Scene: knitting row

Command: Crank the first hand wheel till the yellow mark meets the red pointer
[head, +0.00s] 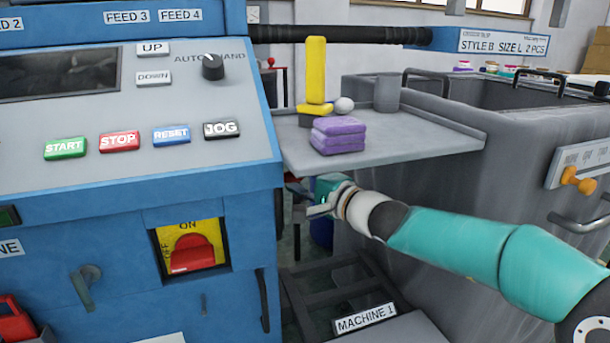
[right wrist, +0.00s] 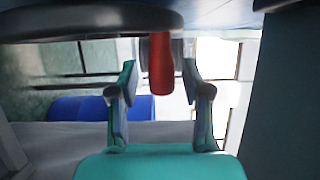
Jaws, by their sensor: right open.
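My right gripper (head: 314,204) reaches in from the right, under the grey side shelf and beside the blue machine. In the right wrist view my right gripper (right wrist: 160,110) is open. A red handle-like piece (right wrist: 160,65) stands between its two fingers, with gaps on both sides. Above it is a dark, rounded rim (right wrist: 90,24), likely part of the hand wheel. The yellow mark cannot be made out, and I cannot tell a red pointer apart. In the head view the shelf and machine hide most of the wheel area. My left gripper is not in view.
The blue machine (head: 100,225) with its button panel fills the left. The grey shelf (head: 410,143) above my gripper holds purple blocks (head: 338,136) and a yellow upright piece (head: 316,70). A grey bin (head: 460,190) stands at right. A low dark frame (head: 345,285) lies below.

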